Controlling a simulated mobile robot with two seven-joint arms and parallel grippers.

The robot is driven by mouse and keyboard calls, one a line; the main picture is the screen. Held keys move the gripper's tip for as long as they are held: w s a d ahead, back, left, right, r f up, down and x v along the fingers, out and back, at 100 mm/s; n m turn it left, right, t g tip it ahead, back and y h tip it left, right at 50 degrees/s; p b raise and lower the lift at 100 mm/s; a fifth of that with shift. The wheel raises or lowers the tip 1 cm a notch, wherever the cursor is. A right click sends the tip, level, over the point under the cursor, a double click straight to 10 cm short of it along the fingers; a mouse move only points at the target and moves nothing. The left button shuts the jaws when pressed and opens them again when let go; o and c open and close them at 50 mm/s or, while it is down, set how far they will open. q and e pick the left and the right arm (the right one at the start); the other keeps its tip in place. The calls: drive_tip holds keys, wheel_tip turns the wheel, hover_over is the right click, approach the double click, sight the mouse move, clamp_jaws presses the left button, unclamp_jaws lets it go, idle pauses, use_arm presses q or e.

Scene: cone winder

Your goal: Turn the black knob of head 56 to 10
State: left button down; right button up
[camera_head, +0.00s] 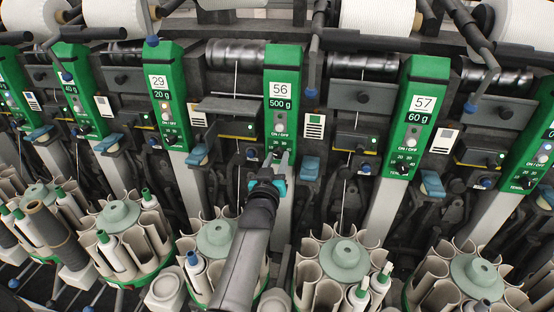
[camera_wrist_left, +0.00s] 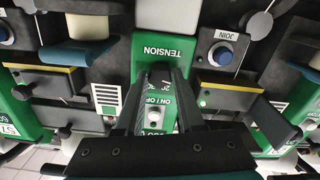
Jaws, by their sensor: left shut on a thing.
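The head 56 panel (camera_head: 282,98) is a green upright face with "56" and "500 g" labels, in the middle of the head view. Below them are a button (camera_head: 280,117) and an ON / OFF label. My left gripper (camera_head: 276,157) reaches up to the lower part of this panel, where the tension dial is, and is shut on the black knob. In the left wrist view the panel is upside down with "TENSION" (camera_wrist_left: 170,52) and part of the dial numbers beside the fingers (camera_wrist_left: 160,72). My right gripper is not in view.
Head 29 (camera_head: 162,95) is at left and head 57 (camera_head: 418,105) at right, each with its own black knob. Blue-topped levers (camera_head: 310,166) flank the panel. Round bobbin magazines (camera_head: 345,258) with cream tubes stand below, close around my left arm.

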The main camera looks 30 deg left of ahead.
use_arm(q)
drive_tip(key=c, duration=0.5)
unclamp_jaws()
drive_tip(key=shift+s, duration=0.1)
drive_tip(key=shift+s+d+p, duration=0.15)
drive_tip(key=shift+s+p, duration=0.4)
drive_tip(key=shift+p, duration=0.1)
drive_tip(key=p+v, duration=0.7)
drive_tip(key=v, duration=0.7)
drive_tip(key=shift+p, duration=0.4)
